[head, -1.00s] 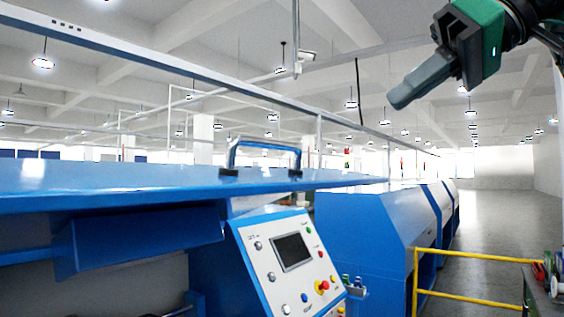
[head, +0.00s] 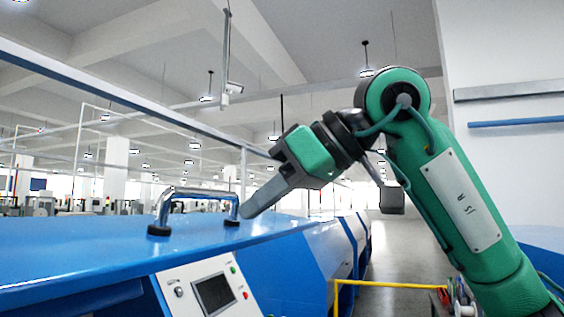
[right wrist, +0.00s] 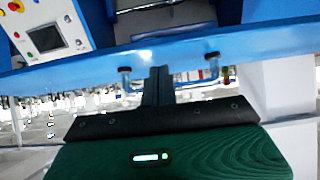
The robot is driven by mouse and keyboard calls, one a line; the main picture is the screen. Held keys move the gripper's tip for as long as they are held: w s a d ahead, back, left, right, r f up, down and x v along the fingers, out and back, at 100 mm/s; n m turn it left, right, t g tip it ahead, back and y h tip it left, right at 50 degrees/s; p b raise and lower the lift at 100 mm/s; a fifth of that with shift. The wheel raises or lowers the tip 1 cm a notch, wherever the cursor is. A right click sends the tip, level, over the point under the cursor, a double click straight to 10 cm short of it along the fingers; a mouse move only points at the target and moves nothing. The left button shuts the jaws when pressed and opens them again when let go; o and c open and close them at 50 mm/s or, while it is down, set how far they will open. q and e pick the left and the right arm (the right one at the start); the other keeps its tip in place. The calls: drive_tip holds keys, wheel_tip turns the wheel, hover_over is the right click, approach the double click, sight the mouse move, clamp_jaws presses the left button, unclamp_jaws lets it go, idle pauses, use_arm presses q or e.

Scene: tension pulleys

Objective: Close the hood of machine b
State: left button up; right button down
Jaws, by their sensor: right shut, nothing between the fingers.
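The hood (head: 110,250) of the machine is a wide blue panel across the lower left of the head view, with its top face visible. A chrome handle (head: 194,193) stands on it on two dark feet. My right gripper (head: 247,213) is shut and empty, pointing down and left, with its tips by the handle's right foot. In the right wrist view the shut fingers (right wrist: 158,85) overlap the blue hood edge (right wrist: 80,68), between the two handle mounts. The handle (right wrist: 125,80) is partly hidden behind them. I cannot tell whether they touch. My left gripper is out of view.
A white control panel (head: 212,288) with a screen and buttons sits below the hood edge. More blue machines (head: 310,250) stand in a row beyond. A yellow rail (head: 385,285) is at the lower right, beside an open aisle (head: 395,245).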

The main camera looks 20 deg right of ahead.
drive_tip(key=shift+d+f, duration=0.1)
drive_tip(key=shift+f, duration=0.85)
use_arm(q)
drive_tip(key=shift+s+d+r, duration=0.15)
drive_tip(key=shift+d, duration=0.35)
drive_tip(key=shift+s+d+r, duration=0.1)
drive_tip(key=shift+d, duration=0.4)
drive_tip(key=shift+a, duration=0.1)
